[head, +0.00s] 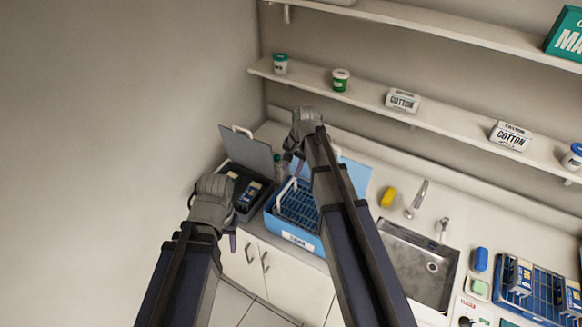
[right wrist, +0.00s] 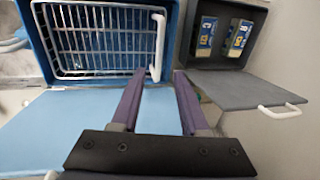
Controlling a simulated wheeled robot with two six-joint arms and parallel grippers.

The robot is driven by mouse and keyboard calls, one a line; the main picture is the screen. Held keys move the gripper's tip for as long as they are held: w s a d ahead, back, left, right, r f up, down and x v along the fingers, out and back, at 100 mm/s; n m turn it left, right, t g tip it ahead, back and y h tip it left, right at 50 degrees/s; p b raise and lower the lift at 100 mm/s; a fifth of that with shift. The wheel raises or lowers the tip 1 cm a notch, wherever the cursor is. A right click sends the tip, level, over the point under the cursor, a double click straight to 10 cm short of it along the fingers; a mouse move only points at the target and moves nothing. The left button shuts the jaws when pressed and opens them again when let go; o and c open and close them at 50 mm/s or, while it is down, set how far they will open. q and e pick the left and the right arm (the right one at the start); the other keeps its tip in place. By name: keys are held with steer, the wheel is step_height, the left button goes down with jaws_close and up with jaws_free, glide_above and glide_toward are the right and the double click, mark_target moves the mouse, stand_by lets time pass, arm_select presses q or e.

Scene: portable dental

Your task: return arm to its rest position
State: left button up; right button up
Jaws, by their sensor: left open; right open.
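My left gripper (head: 212,207) is at the front left in the head view, next to the dark grey case (head: 250,211). Its fingers stand apart. My right gripper (head: 296,158) reaches over the blue case (head: 313,243) at the counter's back. In the right wrist view, its two purple fingers (right wrist: 158,98) are apart with nothing between them. They are over the light blue lid (right wrist: 55,122), near the white wire basket (right wrist: 110,40) in the blue case.
The grey case's open lid (head: 246,152) stands left of my right gripper. A sink (head: 420,262), yellow sponge (head: 388,197) and blue rack (head: 540,290) are to the right. Shelves (head: 360,92) with tubs and cotton boxes run along the back wall.

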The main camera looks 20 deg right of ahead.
stand_by(0.3)
steer(key=s+a+f+n+g+h+b, duration=0.1)
steer(key=s+a+f+n+b, duration=0.5)
steer(key=s, duration=0.5)
steer(key=s+a+f+n+h+b, duration=0.1)
steer(key=s+a+f+n+b, duration=0.5)
steer(key=s+f+b, duration=0.4)
steer(key=shift+s+a+f+n+g+h, duration=0.2)
steer(key=shift+s+f+n+g+h, duration=0.15)
steer(key=shift+f+n+g+h, duration=0.05)
